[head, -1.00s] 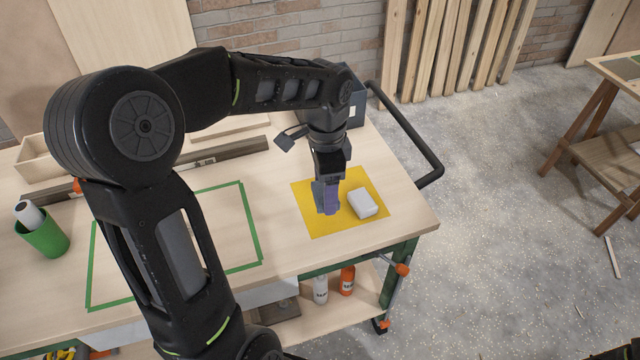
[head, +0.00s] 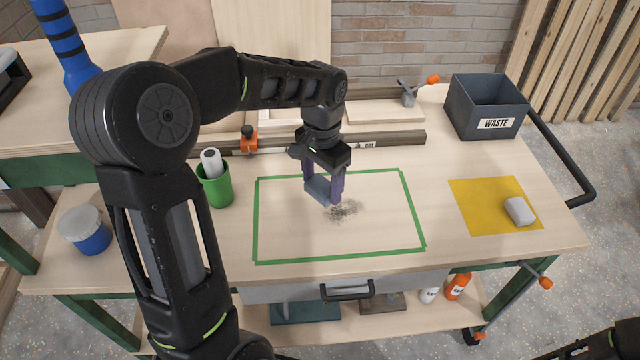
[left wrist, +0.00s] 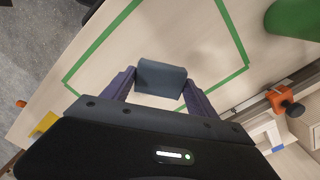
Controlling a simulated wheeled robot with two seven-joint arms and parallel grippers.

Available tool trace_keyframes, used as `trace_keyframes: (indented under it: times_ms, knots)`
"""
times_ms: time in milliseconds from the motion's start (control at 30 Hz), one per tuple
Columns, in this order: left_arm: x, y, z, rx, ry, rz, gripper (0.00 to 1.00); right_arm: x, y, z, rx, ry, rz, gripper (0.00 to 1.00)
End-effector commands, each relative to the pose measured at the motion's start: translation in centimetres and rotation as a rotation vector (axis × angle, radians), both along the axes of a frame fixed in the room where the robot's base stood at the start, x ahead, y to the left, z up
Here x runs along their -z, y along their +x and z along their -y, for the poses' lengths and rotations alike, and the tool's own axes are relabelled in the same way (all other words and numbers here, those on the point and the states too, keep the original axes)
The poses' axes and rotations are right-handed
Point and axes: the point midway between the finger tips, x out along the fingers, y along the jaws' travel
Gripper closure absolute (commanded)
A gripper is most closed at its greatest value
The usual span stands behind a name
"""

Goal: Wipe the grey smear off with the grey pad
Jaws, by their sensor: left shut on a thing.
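The grey smear (head: 345,211) is a dark, speckled patch on the wooden bench top, inside a green tape rectangle (head: 413,213). My left gripper (head: 323,190) is shut on the grey pad (head: 318,188), a dark blue-grey block. It holds the pad at the upper left of the smear, inside the rectangle. In the left wrist view the pad (left wrist: 160,78) sits between the two purple fingers and the smear does not show. I cannot tell whether the pad touches the bench. My right gripper is not in view.
A yellow sheet (head: 480,213) with a white block (head: 519,211) lies to the right. A dark waste bin (head: 485,108) stands at the back right. A green cup (head: 216,188) holding a white roll stands left of the rectangle. A clamp and rails lie behind. The rectangle's right part is clear.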

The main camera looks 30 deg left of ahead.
Motion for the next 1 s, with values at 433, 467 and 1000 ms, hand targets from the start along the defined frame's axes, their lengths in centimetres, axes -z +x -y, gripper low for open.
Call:
trace_keyframes:
  times_ms: [433, 467, 1000]
  knots:
    - [0.2, 0.0, 0.0, -0.019, 0.0, 0.0, 0.65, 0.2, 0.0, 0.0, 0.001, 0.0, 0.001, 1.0]
    - [0.4, 0.0, 0.0, -0.019, 0.0, 0.0, 0.65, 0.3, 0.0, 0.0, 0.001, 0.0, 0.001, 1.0]
    - [5.1, -0.4, -0.4, -0.018, -0.001, 0.0, 0.65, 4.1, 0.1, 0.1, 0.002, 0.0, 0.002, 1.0]
